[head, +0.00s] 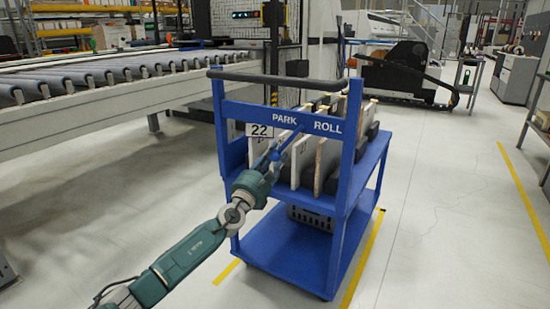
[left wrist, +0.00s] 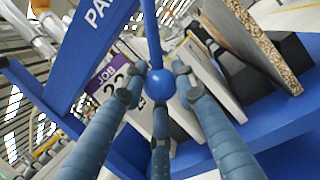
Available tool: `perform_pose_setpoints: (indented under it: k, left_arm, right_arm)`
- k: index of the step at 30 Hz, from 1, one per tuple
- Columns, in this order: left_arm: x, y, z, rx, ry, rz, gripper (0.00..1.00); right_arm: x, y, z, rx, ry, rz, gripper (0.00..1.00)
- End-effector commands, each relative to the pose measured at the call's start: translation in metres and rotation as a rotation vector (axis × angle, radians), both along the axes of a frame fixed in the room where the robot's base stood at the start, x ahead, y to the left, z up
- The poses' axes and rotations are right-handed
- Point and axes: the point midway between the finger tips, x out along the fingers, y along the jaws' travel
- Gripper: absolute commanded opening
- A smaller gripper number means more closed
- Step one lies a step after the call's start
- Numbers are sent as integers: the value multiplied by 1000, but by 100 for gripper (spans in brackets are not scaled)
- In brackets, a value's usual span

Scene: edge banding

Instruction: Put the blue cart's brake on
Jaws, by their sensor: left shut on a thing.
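The blue cart (head: 278,112) stands in the middle of the head view, with PARK on the left and ROLL on the right of its upper crossbar. A blue brake lever (head: 290,139) hangs from the crossbar between the two words, slanting down to the left. In the left wrist view the lever ends in a round blue knob (left wrist: 160,84). My left gripper (head: 272,158) is at the lever's lower end. Its fingers (left wrist: 155,95) are shut around the knob, seen close up in the left wrist view. My right gripper is out of view.
Upright boards (head: 304,160) stand on the cart's upper shelf, just behind the lever. A JOB 22 tag (head: 259,130) hangs beside it. A roller conveyor (head: 100,90) runs along the left. Grey floor (head: 450,210) with yellow lines is clear to the right.

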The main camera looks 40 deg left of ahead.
Motion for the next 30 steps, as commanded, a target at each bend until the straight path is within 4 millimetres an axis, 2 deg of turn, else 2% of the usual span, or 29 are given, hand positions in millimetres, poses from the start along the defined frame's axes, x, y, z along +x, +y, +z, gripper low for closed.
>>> perform_pose_setpoints:
  k: [1, 2, 4, 5, 17, 23, 30]
  left_arm:
    - [0, -1, 1, 2, -1, -1, 0]
    - [0, -1, 1, 2, -1, -1, 30]
    - [0, -1, 1, 2, -1, -1, 43]
    - [0, -1, 1, 1, -1, -1, 46]
    - [-6, -2, -3, 0, 2, -2, 46]
    - [-31, -11, -11, 0, 4, -3, 46]
    - [-72, -25, -24, -2, 4, -2, 46]
  right_arm:
    - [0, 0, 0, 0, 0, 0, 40]
    - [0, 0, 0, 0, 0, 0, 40]
    - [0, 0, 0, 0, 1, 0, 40]
    - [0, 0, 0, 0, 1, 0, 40]
    - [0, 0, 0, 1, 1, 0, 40]
    - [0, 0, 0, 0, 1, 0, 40]
    - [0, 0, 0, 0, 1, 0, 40]
